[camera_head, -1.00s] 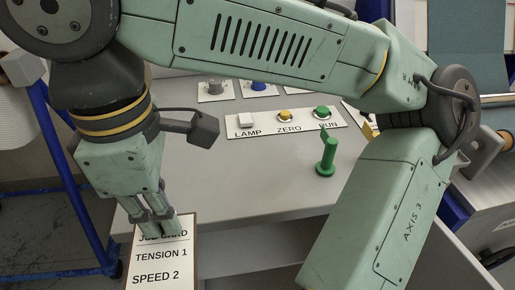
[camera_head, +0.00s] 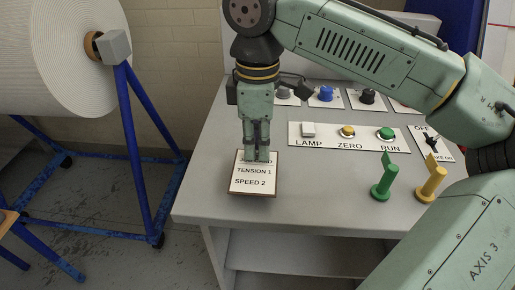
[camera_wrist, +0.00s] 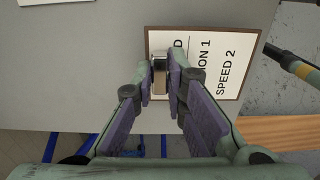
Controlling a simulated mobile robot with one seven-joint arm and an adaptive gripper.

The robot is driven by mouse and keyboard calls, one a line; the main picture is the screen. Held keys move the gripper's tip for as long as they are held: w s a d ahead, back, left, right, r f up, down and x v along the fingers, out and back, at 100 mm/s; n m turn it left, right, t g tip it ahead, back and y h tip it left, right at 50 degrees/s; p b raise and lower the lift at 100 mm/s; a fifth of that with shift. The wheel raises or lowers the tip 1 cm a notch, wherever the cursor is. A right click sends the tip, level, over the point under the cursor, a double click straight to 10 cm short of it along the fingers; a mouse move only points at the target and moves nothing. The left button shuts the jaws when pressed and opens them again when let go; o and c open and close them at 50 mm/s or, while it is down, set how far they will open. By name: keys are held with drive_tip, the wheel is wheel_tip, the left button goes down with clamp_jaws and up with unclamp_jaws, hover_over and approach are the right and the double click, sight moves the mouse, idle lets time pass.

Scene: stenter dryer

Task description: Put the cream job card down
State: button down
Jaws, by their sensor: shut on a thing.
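The cream job card (camera_head: 252,184) has a brown border and black print reading TENSION 1 and SPEED 2. It appears in front of the left part of the grey console table top (camera_head: 310,205), near its front edge. My gripper (camera_head: 257,155) points down at the card's upper end and covers its heading. In the wrist view, my gripper (camera_wrist: 162,78) is shut on a small metal piece at the edge of the card (camera_wrist: 215,60). The card's far end there overlaps the table's edge, with floor beyond. I cannot tell whether the card touches the table.
Behind is a panel with LAMP, ZERO and RUN buttons (camera_head: 350,137). A green peg (camera_head: 383,180) and a yellow peg (camera_head: 430,186) stand to the right. A white roll (camera_head: 62,60) on a blue frame (camera_head: 137,150) stands left. Table between card and green peg is clear.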

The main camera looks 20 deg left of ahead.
drive_tip(key=shift+f, duration=1.2)
drive_tip(key=shift+f, duration=0.2)
drive_tip(key=c, duration=1.6)
unclamp_jaws()
drive_tip(key=shift+r, duration=0.1)
wheel_tip(320, 180, up, 12)
drive_tip(key=shift+r, duration=0.15)
